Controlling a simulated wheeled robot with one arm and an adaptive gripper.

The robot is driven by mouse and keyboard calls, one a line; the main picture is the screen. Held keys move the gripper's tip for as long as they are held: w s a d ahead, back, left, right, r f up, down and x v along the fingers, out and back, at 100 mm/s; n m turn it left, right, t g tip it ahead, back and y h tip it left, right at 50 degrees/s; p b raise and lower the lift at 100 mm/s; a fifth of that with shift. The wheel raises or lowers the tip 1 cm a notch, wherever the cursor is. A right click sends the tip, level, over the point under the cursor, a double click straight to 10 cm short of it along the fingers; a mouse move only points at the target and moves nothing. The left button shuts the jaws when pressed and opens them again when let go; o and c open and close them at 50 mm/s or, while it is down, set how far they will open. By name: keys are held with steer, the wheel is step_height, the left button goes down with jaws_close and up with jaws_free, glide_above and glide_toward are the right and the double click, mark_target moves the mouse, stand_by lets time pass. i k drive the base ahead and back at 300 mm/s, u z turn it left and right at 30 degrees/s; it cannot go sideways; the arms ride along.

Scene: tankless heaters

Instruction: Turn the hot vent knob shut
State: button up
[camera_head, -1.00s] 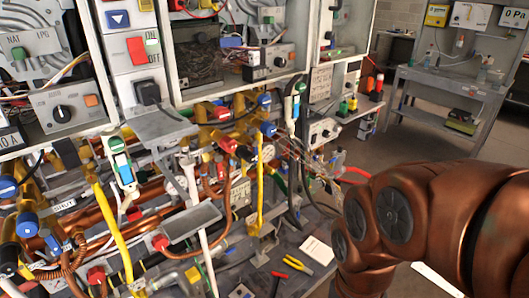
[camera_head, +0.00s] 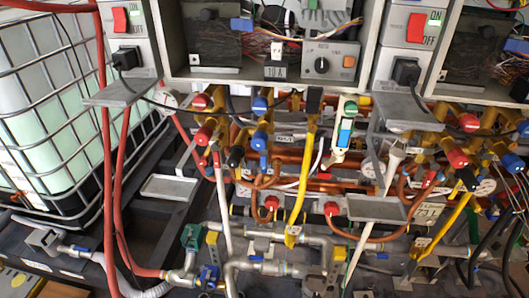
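Several red knobs show among the pipes, and I cannot tell which is the hot vent knob. Left of centre, a red knob (camera_head: 202,101) sits above a red cap (camera_head: 203,134), on brass fittings. A small red handle (camera_head: 271,203) and another small red handle (camera_head: 331,208) are lower, near the copper pipes. At the right is a red cap (camera_head: 457,157) below another red knob (camera_head: 469,122). Blue-capped fittings (camera_head: 260,104) stand beside the left red ones. Small labels nearby are too blurred to read. My gripper and arm are not in this view.
Open heater cabinets (camera_head: 205,45) hang above the pipes. A caged white tank (camera_head: 45,100) stands at the left, with red hoses (camera_head: 108,170) hanging beside it. Grey trays (camera_head: 170,188) and a yellow pipe (camera_head: 304,170) jut out in front. Grey pipes (camera_head: 250,268) run low.

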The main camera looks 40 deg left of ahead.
mark_target(204, 160)
steer(key=u, duration=1.05)
steer(key=i, duration=0.35)
steer(key=u, duration=2.9)
